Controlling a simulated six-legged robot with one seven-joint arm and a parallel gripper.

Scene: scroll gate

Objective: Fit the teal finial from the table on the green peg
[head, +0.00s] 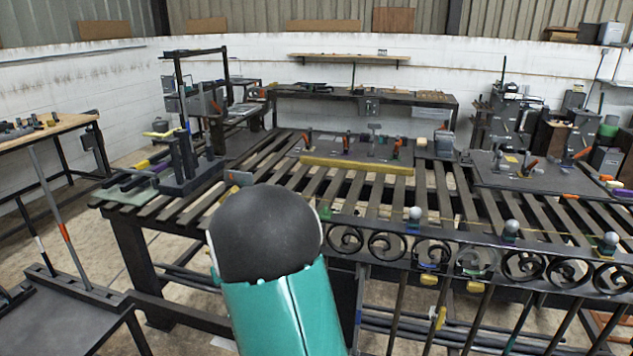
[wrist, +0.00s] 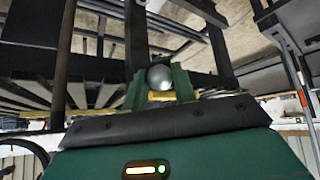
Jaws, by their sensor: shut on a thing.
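In the wrist view my gripper (wrist: 157,88) has its two green fingers closed on a finial with a round silver-grey ball (wrist: 160,76). The finial's collar is hidden, so its teal colour does not show. In the head view my teal arm with its black joint hides the gripper and the held finial. The scroll gate (head: 470,240) runs across the right front of the slatted table. A small green piece (head: 326,212), perhaps the green peg, shows at the gate's left end, just right of my arm. I cannot tell the gap between it and the finial.
Ball-topped finials stand on the gate's rail at the middle (head: 415,213), further right (head: 511,227) and far right (head: 609,239). A yellow bar (head: 357,165) lies on the slatted table (head: 255,168). A dark stand (head: 185,165) rises at its left end.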

